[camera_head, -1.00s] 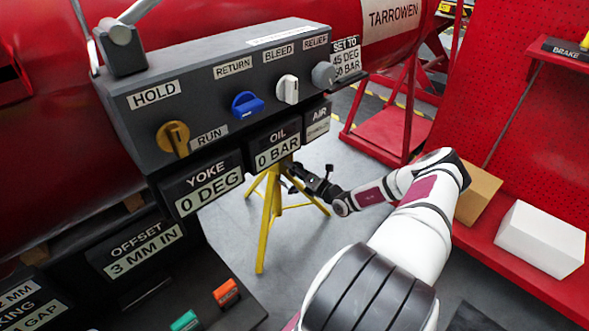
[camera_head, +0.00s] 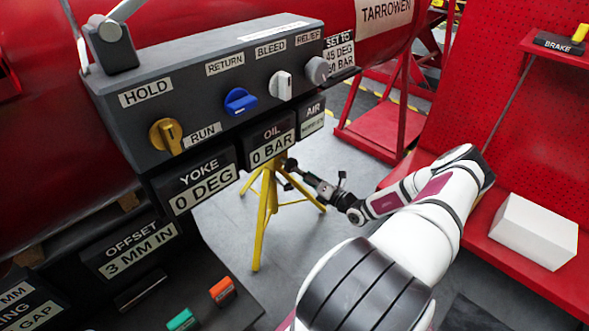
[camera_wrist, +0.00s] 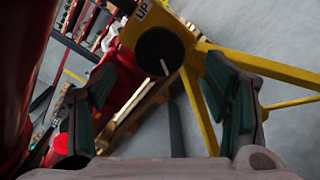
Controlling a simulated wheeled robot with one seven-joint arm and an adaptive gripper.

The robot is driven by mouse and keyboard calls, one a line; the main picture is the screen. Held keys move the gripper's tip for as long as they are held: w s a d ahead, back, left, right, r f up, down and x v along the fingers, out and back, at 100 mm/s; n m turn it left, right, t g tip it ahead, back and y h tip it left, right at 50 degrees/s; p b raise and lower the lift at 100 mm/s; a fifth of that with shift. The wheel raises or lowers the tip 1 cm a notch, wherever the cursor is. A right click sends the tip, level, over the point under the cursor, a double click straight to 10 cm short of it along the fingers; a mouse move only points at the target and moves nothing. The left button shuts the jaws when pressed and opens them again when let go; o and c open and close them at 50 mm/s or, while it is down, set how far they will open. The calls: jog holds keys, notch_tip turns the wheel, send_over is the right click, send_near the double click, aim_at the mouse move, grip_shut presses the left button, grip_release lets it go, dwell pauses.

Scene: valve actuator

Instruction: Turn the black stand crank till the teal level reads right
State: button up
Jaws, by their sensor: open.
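The yellow stand (camera_head: 262,222) stands on the floor below the OIL display. In the wrist view, its yellow plate (camera_wrist: 133,30) carries an UP label and a round black knob with a white mark, which looks like the black stand crank (camera_wrist: 155,50). My gripper (camera_wrist: 160,72) is open and empty, its dark fingers on either side of the crank's line of view, with the crank ahead of them. In the head view, my gripper (camera_head: 293,168) is small and dark beside the stand top, and contact cannot be told.
The grey panel (camera_head: 210,85) with its knobs and displays overhangs the stand. A red bench with a white box (camera_head: 535,230) is at right. An orange block (camera_head: 222,291) and a teal block (camera_head: 182,320) sit at lower left. Grey floor is open around the stand.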

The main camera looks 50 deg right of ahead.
jog(key=shift+s+a, duration=0.15)
jog(key=shift+s, duration=2)
